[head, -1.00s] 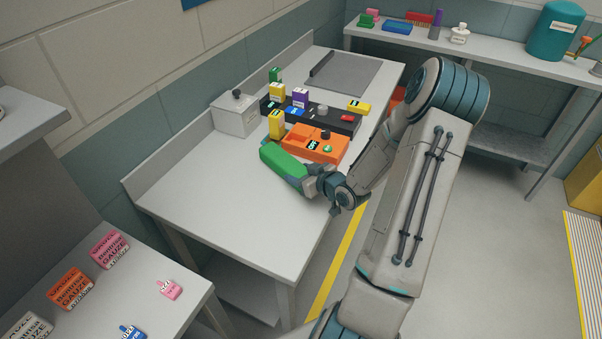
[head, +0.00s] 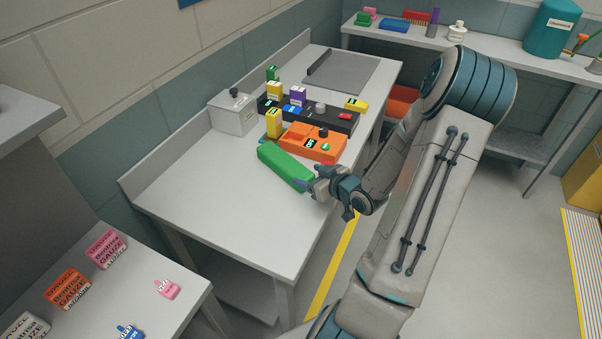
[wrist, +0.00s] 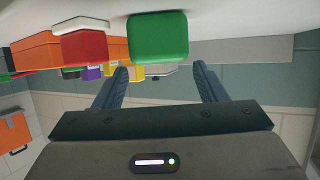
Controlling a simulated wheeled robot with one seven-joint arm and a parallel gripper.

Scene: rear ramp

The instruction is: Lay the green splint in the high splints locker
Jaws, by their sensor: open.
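The green splint (head: 285,166) is a long green block lying on the grey bench in front of the orange device. My gripper (head: 312,184) is at the splint's near right end, with its fingers pointing toward it. In the wrist view the gripper (wrist: 160,82) is open, with nothing between its two fingers. The splint's green end (wrist: 158,38) shows beyond and above the fingertips in that view. The high splints locker cannot be made out in either view.
An orange device (head: 313,146) and a black rack (head: 335,121) with small boxes stand behind the splint. A white canister box (head: 233,115) is by the wall. The bench's front left (head: 215,195) is clear. Gauze boxes (head: 68,288) stand on a lower left table.

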